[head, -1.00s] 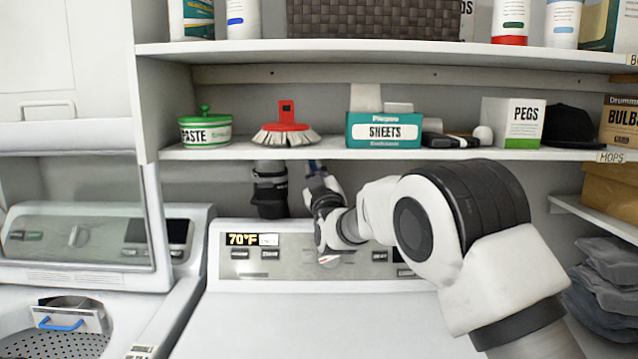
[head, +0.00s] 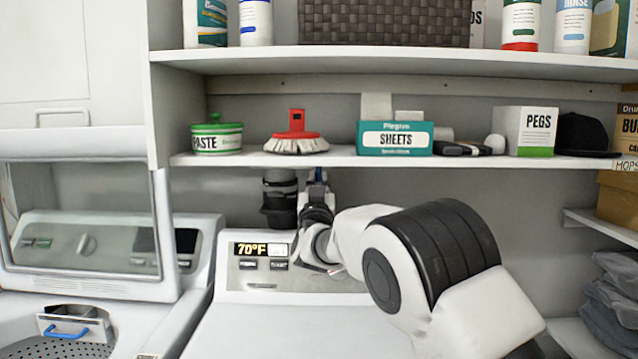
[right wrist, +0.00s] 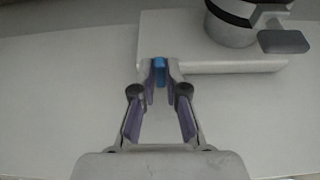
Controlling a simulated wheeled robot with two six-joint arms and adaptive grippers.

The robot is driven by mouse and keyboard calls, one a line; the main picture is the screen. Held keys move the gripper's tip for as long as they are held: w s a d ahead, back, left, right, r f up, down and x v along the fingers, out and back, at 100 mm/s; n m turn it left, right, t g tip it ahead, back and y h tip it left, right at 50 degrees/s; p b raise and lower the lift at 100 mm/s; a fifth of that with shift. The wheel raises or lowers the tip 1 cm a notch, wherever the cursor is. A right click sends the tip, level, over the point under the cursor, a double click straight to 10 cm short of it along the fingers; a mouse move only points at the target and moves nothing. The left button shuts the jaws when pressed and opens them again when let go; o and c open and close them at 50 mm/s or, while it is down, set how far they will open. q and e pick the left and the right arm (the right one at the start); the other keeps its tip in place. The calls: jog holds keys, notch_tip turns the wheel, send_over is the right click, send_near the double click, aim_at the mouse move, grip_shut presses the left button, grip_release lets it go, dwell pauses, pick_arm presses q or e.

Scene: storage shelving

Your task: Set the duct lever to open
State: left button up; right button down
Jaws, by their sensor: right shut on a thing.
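The dark duct (head: 279,200) with a pale band hangs under the lower shelf, behind the washer. My right gripper (head: 318,176) is just right of it, pointing up and away under the shelf edge. In the right wrist view the right gripper (right wrist: 159,76) is shut on a small blue piece, apparently the duct lever's grip (right wrist: 159,71), held between the fingertips. The duct (right wrist: 230,28) shows at the top right there, with a dark grey tab beside it. How the blue piece joins the duct is hidden, and its setting cannot be read. My left gripper is not in view.
The lower shelf (head: 350,158) runs close above my right gripper, bearing a paste tub (head: 217,138), a brush (head: 296,138) and a sheets box (head: 395,138). Open wall space is right of my arm.

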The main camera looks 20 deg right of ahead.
jog(key=shift+r, duration=0.15)
jog(key=c, duration=1.5)
grip_release()
jog(key=shift+w, duration=0.15)
jog(key=v, duration=0.7)
jog(key=shift+f, duration=0.25)
